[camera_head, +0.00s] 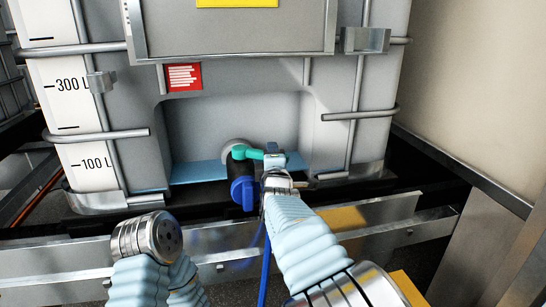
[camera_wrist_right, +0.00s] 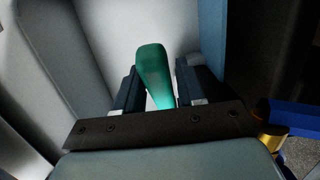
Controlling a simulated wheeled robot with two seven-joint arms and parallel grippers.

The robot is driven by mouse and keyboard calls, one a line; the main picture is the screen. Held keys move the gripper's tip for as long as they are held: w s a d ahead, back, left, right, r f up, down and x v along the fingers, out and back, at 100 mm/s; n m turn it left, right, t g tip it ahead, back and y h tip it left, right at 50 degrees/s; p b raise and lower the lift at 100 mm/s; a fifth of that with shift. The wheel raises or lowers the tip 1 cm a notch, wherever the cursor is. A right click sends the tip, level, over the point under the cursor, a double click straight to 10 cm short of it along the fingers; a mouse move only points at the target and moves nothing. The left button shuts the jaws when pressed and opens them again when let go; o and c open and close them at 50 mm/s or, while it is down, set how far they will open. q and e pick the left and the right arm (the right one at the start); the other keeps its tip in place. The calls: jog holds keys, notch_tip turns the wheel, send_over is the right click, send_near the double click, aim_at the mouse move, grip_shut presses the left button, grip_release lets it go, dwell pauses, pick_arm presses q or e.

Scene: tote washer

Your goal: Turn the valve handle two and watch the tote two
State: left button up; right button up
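The tote (camera_head: 235,110) is a large pale container in a metal tube cage, seen in the head view. At its lower middle is a black outlet valve with a teal valve handle (camera_head: 246,153) and a blue cap (camera_head: 243,193). My right gripper (camera_head: 272,158) is at the right end of the handle. In the right wrist view the teal handle (camera_wrist_right: 154,75) stands between the two dark fingers of my right gripper (camera_wrist_right: 160,92). Whether both fingers press on it is not clear. My left arm shows at the lower left, but its gripper fingers are not visible.
A metal rail (camera_head: 70,267) runs in front of the tote. A blue hose hangs below the valve. A pale wall (camera_head: 465,80) and a metal panel (camera_head: 490,240) stand at the right. A red label (camera_head: 184,77) is above the valve recess.

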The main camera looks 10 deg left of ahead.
jog(key=shift+o, duration=0.9)
jog(key=b+v, duration=0.1)
jog(key=v, duration=1.2)
jog(key=shift+s, duration=0.4)
